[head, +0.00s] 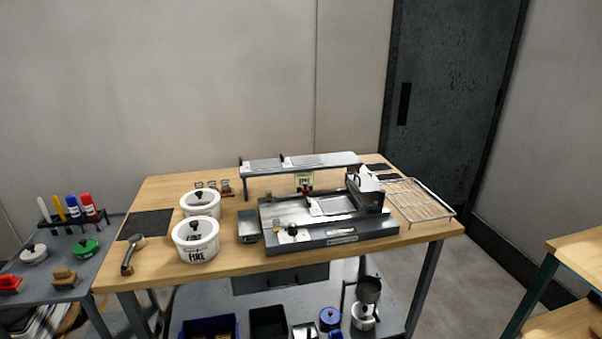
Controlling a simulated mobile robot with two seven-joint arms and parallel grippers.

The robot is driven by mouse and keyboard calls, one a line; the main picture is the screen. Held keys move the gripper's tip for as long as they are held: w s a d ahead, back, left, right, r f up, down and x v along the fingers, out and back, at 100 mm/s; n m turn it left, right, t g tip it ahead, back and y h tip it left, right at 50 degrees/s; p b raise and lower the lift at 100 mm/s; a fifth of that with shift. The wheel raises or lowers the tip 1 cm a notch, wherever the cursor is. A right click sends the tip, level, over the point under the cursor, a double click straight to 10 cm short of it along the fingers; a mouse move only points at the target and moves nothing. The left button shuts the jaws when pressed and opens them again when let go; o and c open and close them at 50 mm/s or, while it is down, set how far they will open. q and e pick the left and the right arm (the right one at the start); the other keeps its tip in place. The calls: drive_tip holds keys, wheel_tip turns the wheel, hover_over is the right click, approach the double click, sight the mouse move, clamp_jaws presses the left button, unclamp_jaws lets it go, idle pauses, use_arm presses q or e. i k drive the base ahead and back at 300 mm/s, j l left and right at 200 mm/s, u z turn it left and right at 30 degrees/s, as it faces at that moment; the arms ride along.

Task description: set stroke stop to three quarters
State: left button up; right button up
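A grey machine (350,237) with a flat bed stands on the wooden table, right of centre. A black knob (292,230) sits on its front left top, beside a pale plate. A raised metal rail (325,163) stands behind the machine and carries small dark uprights near its left end. A small red part (307,190) shows below the rail, under a pale label (304,180). I cannot tell which part is the stroke stop, and any scale marks are too small to read. Neither of my grippers is in view.
Two white lidded pots (196,241) stand left of the machine. A scoop-like tool (131,252) and a dark mat (147,224) lie further left. A wire rack (420,201) lies at the right. A side table (66,258) holds markers.

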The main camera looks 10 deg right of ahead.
sight(305, 190)
drive_tip(key=i+j, duration=0.15)
drive_tip(key=i, duration=0.25)
drive_tip(key=i+j+z, duration=0.1)
drive_tip(key=i, duration=0.25)
drive_tip(key=i+j, duration=0.2)
drive_tip(key=i, duration=0.2)
